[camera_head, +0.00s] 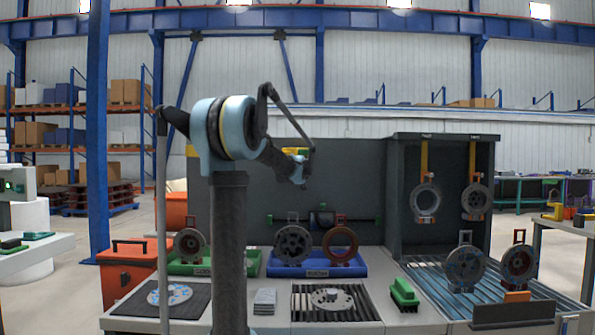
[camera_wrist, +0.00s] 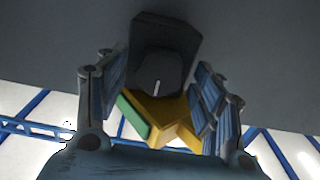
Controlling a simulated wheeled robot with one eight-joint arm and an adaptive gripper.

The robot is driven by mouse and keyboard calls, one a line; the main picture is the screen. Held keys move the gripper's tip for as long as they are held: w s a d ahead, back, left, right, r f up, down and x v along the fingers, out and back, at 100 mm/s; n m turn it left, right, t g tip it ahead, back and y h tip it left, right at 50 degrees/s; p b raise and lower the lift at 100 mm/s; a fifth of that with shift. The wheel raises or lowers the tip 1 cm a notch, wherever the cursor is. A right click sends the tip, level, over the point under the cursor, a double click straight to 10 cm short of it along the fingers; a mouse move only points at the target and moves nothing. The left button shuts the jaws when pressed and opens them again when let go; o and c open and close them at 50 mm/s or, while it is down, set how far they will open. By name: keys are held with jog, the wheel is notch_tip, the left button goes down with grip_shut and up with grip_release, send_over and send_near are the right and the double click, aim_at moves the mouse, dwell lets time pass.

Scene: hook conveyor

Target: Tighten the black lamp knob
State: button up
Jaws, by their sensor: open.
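In the wrist view, a dark knob (camera_wrist: 158,72) with a short white line on its face appears between my fingers. It sits on a dark block-shaped housing in front of a grey surface; I take it for the black lamp knob. A yellow piece (camera_wrist: 165,108) and a green piece (camera_wrist: 133,115) show beside it. My gripper (camera_wrist: 158,90) is open, with one finger on each side of the knob and visible gaps. In the head view, my gripper (camera_head: 298,172) is raised in front of the grey back panel (camera_head: 350,175), and the knob cannot be made out.
Below are a green tray (camera_head: 240,266) and a blue tray (camera_head: 354,271) with round wheel-like parts. A dark booth (camera_head: 398,190) with hanging rings stands right, above a slatted conveyor (camera_head: 425,275). An orange toolbox (camera_head: 125,278) stands left. The air around my gripper looks free.

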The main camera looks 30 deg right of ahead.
jog(key=c, duration=1.1)
